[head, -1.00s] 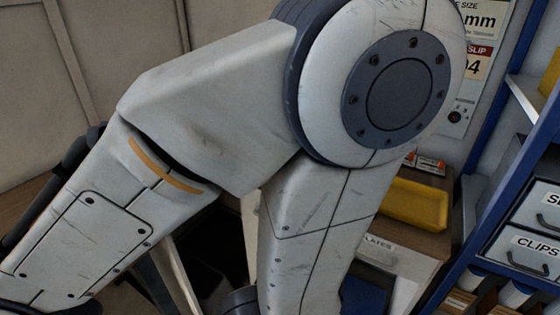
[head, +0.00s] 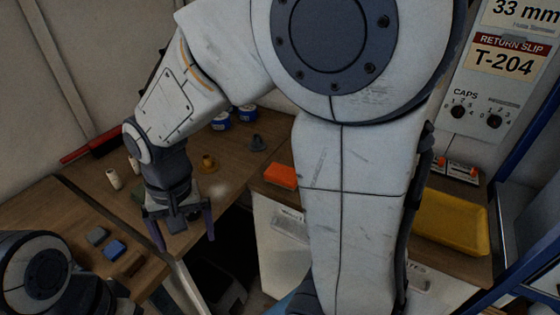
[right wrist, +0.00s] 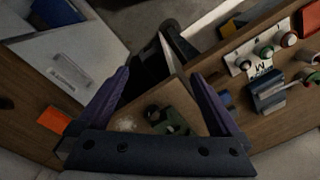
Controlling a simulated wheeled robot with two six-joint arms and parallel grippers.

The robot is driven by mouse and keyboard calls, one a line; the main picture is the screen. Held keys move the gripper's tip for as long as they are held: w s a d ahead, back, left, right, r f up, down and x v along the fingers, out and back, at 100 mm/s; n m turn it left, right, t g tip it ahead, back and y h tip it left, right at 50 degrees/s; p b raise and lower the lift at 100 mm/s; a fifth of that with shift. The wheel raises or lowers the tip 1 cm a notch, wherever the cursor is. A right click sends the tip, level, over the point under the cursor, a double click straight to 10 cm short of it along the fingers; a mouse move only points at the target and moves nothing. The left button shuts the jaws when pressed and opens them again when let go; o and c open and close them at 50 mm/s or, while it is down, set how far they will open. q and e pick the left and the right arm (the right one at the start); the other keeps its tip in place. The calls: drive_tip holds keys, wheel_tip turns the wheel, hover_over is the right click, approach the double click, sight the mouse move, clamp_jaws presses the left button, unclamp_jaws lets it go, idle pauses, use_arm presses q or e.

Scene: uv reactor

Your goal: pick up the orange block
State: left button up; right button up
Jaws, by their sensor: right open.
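The orange block (head: 281,176) lies on the wooden top of the cabinet, just left of my big arm link in the head view. It also shows at the left edge of the right wrist view (right wrist: 53,120), outside the left finger. My right gripper (head: 186,241) points down, open and empty, near the edge of the wooden table. It is left of the orange block and apart from it. In the right wrist view the open fingers (right wrist: 158,78) have a gap with nothing held. My left gripper is not visible; only part of my left arm shows at lower left.
A blue block (head: 116,248) and a grey block (head: 97,236) lie on the wooden table at left. A grey cone-shaped part (head: 258,143) and a yellow part (head: 208,163) stand behind the gripper. A yellow tray (head: 452,222) is at right. A dark gap lies beside the white cabinet.

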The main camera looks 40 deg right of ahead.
drive_tip(key=w+d+r+m+p, duration=0.1)
drive_tip(key=w+d+m+p, duration=0.2)
drive_tip(key=w+d+m, duration=0.75)
drive_tip(key=m+p, duration=0.6)
drive_tip(key=m, duration=1.1)
hover_over(283, 172)
drive_tip(key=shift+h, duration=0.4)
wheel_tip(283, 172, down, 6)
drive_tip(key=shift+d+f, duration=0.1)
drive_tip(key=shift+f, duration=0.05)
wheel_tip(283, 172, down, 4)
drive_tip(key=shift+r+p, duration=0.2)
drive_tip(key=shift+p, duration=0.1)
wheel_tip(283, 172, down, 5)
drive_tip(key=p, duration=0.3)
drive_tip(key=shift+s, duration=0.1)
drive_tip(key=shift+f, duration=0.35)
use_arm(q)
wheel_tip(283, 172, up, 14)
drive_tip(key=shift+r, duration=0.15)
use_arm(e)
drive_tip(key=c, duration=1.2)
drive_tip(key=shift+r, duration=0.1)
